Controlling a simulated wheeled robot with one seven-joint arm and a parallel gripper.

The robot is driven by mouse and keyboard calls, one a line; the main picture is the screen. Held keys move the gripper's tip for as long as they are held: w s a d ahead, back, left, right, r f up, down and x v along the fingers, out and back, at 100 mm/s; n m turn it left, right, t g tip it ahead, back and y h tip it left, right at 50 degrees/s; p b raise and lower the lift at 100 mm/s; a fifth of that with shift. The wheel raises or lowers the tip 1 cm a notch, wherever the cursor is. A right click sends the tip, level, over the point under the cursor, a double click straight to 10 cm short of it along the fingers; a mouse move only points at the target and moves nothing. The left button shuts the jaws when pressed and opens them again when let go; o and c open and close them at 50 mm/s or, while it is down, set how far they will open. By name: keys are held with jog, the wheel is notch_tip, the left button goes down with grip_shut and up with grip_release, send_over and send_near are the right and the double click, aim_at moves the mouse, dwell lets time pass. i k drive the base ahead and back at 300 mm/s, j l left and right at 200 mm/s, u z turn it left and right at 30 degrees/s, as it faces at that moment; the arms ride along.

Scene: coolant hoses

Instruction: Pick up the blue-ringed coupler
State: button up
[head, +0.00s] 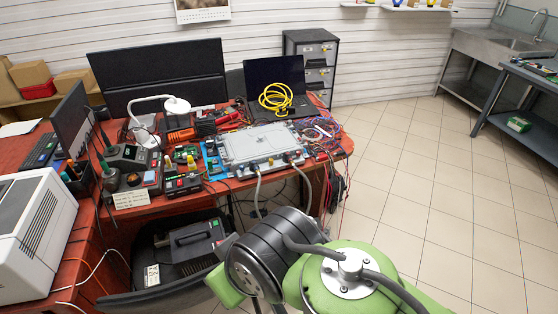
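A flat grey metal unit (262,145) lies on the red-brown workbench (130,222). Two grey hoses hang from its front edge, a left hose (257,195) and a right hose (304,180). Their upper ends meet the unit at small fittings, too small here for me to make out a blue ring on either. The lower ends pass behind my green and black arm, which fills the bottom middle of the view. My gripper is not in view, so I cannot see what it holds.
Loose wires (325,135), a yellow cable coil (276,98) and a laptop (262,72) crowd the bench around the unit. A dark case (197,241) sits below the bench front. A white printer-like box (35,235) stands left. The tiled floor (420,190) at right is clear.

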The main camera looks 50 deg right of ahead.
aim_at(253, 167)
jog(key=z, duration=1.15)
jog(key=k+j, duration=0.15)
jog(key=k, duration=0.9)
